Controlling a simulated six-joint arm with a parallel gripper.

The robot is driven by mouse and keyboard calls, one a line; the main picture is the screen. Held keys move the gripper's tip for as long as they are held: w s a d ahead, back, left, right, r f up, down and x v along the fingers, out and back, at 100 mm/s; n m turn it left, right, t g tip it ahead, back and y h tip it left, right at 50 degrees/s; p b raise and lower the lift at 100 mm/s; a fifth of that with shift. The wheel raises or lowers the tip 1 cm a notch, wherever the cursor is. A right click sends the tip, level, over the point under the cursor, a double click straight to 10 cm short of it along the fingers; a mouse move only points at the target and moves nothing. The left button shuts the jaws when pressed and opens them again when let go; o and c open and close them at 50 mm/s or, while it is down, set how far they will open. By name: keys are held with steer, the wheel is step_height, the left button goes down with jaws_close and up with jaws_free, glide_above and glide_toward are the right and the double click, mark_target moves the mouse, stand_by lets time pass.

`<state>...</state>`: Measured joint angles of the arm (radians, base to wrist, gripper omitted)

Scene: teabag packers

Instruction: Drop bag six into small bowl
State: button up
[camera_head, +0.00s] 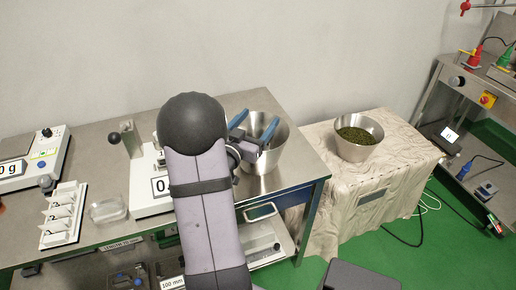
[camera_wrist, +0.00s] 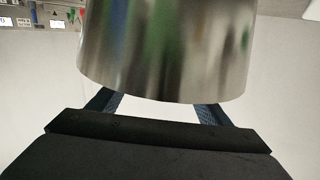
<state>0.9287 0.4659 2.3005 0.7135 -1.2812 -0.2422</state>
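My gripper (camera_head: 256,128) is at the steel bowl (camera_head: 281,145) on the back right of the steel table. Its two blue fingers are spread apart, and I see no bag between them. In the wrist view, the gripper (camera_wrist: 160,108) has its fingers running behind a shiny steel wall (camera_wrist: 165,50), which hides the tips. I cannot tell whether they touch it. A white rack (camera_head: 64,216) with numbered slots stands at the left. I cannot make out bag six. A small clear dish (camera_head: 107,211) lies beside the rack. Which vessel is the small bowl is unclear.
A steel bowl of green leaves (camera_head: 358,135) stands on a cloth-covered table (camera_head: 400,150) at right. A scale (camera_head: 150,195) is partly hidden by my arm. Another scale (camera_head: 30,160) and a metal post block (camera_head: 130,139) stand at left. A gap separates the tables.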

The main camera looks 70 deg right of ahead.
steer(key=shift+w+a+b, duration=0.1)
steer(key=shift+a+b, duration=0.5)
steer(key=shift+a, duration=3.1)
